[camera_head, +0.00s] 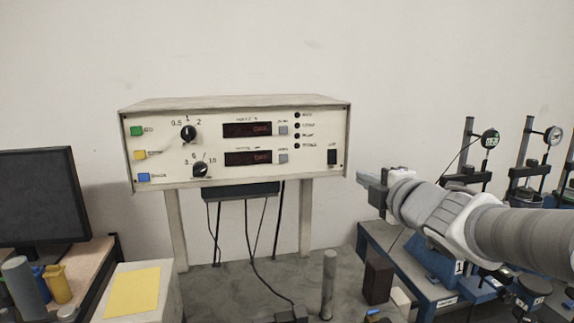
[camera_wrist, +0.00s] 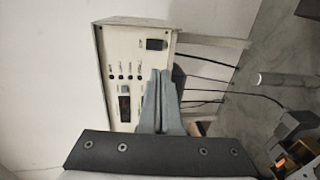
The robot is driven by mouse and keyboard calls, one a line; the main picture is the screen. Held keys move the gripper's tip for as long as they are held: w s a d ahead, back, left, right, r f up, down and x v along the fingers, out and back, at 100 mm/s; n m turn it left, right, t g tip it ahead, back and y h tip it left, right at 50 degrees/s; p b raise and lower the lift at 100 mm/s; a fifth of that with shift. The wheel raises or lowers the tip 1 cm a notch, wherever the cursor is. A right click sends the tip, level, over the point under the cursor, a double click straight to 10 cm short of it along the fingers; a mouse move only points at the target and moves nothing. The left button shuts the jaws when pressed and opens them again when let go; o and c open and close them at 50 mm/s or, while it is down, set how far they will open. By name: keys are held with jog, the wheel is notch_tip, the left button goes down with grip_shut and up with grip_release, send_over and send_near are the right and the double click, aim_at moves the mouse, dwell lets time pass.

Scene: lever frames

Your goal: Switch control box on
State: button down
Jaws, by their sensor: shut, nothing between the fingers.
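The control box (camera_head: 220,112) is a cream case on two posts against the wall, in the middle of the head view. Its front has two black knobs, two dark displays with faint red digits, and coloured buttons at the left. A black rocker switch (camera_head: 332,157) sits at its lower right; it also shows in the wrist view (camera_wrist: 156,44). I cannot tell which way the rocker is tipped. My gripper (camera_head: 362,177) is right of the box, near the switch and apart from it. In the wrist view my gripper (camera_wrist: 162,74) has its fingers together and empty, pointing toward the box.
A dark monitor (camera_head: 42,196) stands at the left. A white block with a yellow note (camera_head: 134,292) is at the lower left. Blue stands with dial gauges (camera_head: 490,138) are at the right. Cables (camera_head: 247,240) hang below the box. The wall above is bare.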

aim_at(332, 163)
jog(key=shift+w, duration=0.1)
jog(key=p+x, duration=0.1)
jog(key=x, duration=1.3)
jog(key=shift+r, duration=0.1)
jog(key=shift+f+b, duration=0.4)
jog(key=shift+b, duration=0.75)
jog(key=shift+w+t+b, duration=0.15)
jog(key=shift+t+b, duration=0.25)
jog(key=shift+b, duration=0.75)
jog(key=shift+r+p, duration=0.35)
jog(key=shift+p, duration=0.15)
jog(key=shift+f, duration=0.2)
